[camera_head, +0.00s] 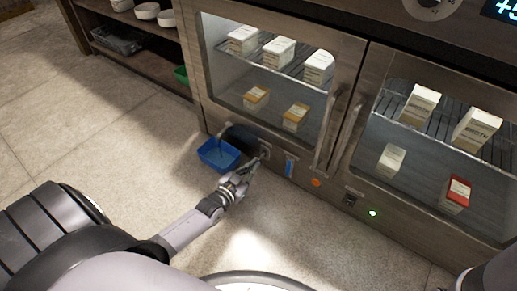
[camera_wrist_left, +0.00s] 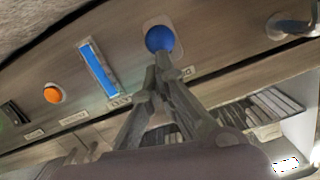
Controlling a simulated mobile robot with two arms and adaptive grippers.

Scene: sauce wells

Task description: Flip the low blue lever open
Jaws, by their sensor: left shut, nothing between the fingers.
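The low blue lever shows in the left wrist view as a round blue knob (camera_wrist_left: 160,39) on a pale plate on the lower metal panel. My left gripper (camera_wrist_left: 161,62) is shut and empty, its fingertips at the knob's edge. I cannot tell whether they touch it. In the head view my left gripper (camera_head: 256,164) reaches low to the cabinet's bottom panel, beside the lever's plate (camera_head: 265,152); the blue knob is not clear there. My right gripper is not in view.
A blue bin (camera_head: 211,158) stands on the floor left of the gripper. A blue strip (camera_head: 290,166) and an orange button (camera_head: 316,182) sit right of it on the panel. Above are glass doors with cartons (camera_head: 280,53). The floor at left is clear.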

